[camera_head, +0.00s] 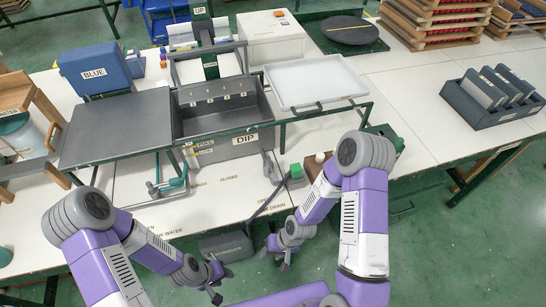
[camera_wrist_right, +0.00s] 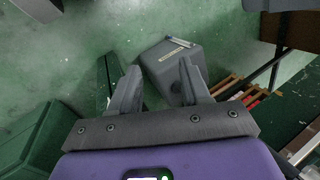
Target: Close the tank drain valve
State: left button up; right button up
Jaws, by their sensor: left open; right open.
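The grey dip tank (camera_head: 240,112) with a DIP label stands mid-table. My left gripper (camera_head: 221,284) is open and empty, lower and further left.
A pipe fitting with a teal handle (camera_head: 172,186) stands left of the tank. A grey bin (camera_head: 226,245) is on the floor below the edge and shows in the right wrist view (camera_wrist_right: 175,65). A white tray (camera_head: 315,82) sits on a rack to the right.

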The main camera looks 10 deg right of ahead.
jog(key=w+r+n+p, duration=0.1)
jog(key=w+r+p, duration=0.2)
jog(key=r+p, duration=0.3)
jog(key=w+r+p, duration=0.3)
jog(key=r+p, duration=0.1)
jog(key=r, duration=0.4)
notch_tip(320, 180, up, 15)
jog(key=n+h+p, duration=0.1)
jog(key=h+p, duration=0.4)
jog(key=p, duration=0.3)
send_over(275, 177)
jog(key=shift+a+f, duration=0.1)
jog(key=shift+w+f, duration=0.1)
jog(key=shift+f, duration=0.1)
notch_tip(275, 177, down, 7)
jog(key=shift+f, duration=0.1)
jog(key=shift+c, duration=0.2)
grip_shut()
